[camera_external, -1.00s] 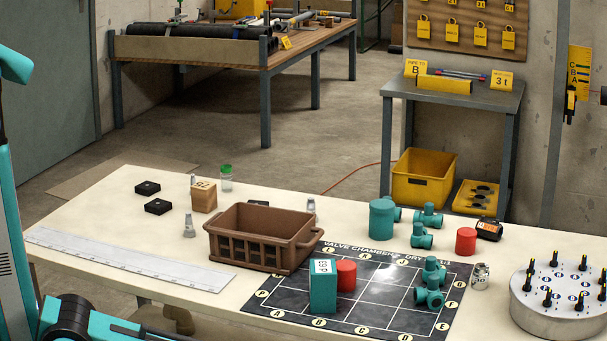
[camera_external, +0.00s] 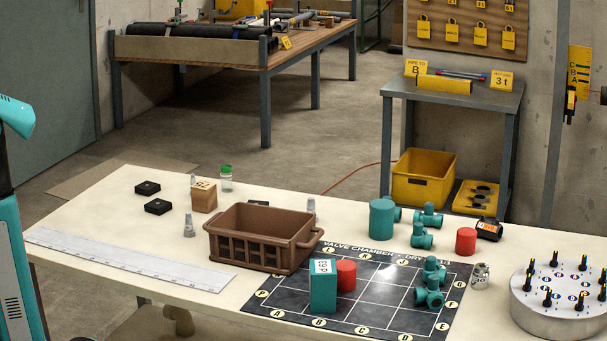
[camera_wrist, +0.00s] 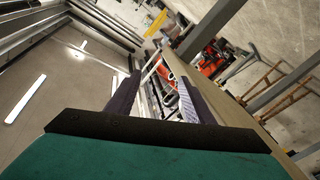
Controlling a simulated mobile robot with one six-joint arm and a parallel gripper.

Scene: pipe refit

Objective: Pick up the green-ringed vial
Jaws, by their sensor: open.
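The vial with the green cap or ring (camera_external: 226,178) stands upright on the pale table, behind the wooden block and left of the brown crate. It looks clear, with a pale lower part. In the wrist view, my gripper (camera_wrist: 155,88) shows its two dark fingers spread apart with nothing held between them. The vial is not seen in the wrist view. My gripper is not in the external view; only parts of my teal arm show at the left edge, well away from the vial.
A wooden block (camera_external: 204,197) and small grey fittings (camera_external: 189,226) stand near the vial. The brown crate (camera_external: 262,238) is to its right. Black square pads (camera_external: 158,207) and a long ruler (camera_external: 130,259) lie left. The table's back left corner is mostly clear.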

